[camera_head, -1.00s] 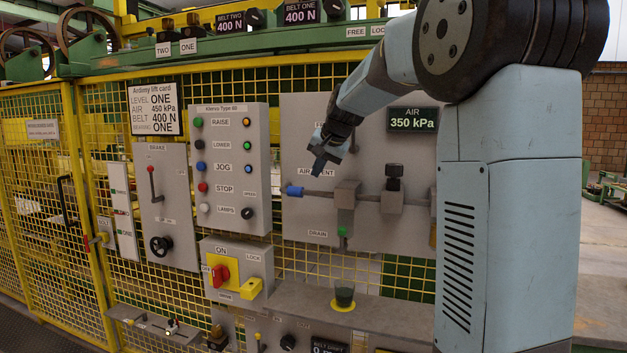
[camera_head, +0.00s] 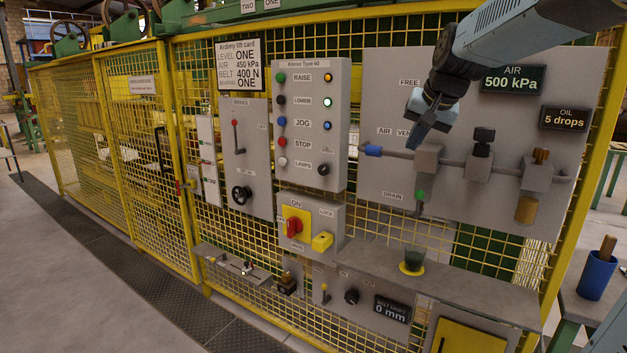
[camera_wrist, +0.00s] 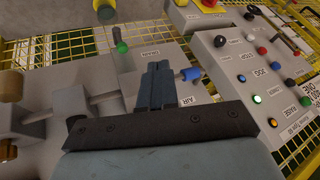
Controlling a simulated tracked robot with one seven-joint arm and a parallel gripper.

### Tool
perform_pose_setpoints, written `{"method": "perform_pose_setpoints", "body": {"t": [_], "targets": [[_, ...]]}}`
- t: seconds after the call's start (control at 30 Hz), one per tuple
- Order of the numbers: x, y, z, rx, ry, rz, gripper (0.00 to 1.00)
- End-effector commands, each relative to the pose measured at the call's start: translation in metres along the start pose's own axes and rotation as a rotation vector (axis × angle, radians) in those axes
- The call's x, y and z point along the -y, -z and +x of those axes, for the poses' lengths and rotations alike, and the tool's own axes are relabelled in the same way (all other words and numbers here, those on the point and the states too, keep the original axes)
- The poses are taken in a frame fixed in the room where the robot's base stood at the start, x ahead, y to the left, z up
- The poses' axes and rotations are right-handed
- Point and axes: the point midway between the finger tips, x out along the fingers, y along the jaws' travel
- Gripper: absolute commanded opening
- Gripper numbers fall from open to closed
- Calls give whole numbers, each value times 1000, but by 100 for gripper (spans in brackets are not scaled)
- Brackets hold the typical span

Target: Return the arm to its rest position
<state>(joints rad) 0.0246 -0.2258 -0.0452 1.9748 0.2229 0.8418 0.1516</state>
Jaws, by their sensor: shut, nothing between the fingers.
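My gripper (camera_head: 418,133) is shut and empty. In the head view its fingers point down and left, in front of the grey air panel (camera_head: 385,85), just above the pipe with the blue air vent end (camera_head: 373,151). I cannot tell how far it is from the panel. In the wrist view the closed fingers (camera_wrist: 158,82) lie side by side, with the blue air vent end (camera_wrist: 190,74) to their right and the green drain knob (camera_wrist: 122,47) to their upper left. My forearm comes in from the top right of the head view.
The Klenzo control box (camera_head: 310,125) with coloured buttons stands left of the gripper. The air display (camera_head: 512,79) reads 500 kPa. Yellow mesh fencing runs behind. A blue cup (camera_head: 597,275) stands at right. Open floor lies at left.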

Motion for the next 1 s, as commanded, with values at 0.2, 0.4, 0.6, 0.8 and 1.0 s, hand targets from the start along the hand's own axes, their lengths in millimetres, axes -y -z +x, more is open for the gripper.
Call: {"method": "perform_pose_setpoints", "body": {"t": [0.2, 0.4, 0.6, 0.8, 1.0], "targets": [[-20, -79, -27, 16, -39, -109, 0], [-45, -150, -40, 29, -79, -206, 0], [-70, -214, -44, 44, -119, -296, 0], [-86, -250, -42, 53, -145, -349, 0], [-90, -256, -42, 55, -151, -359, 0]]}}
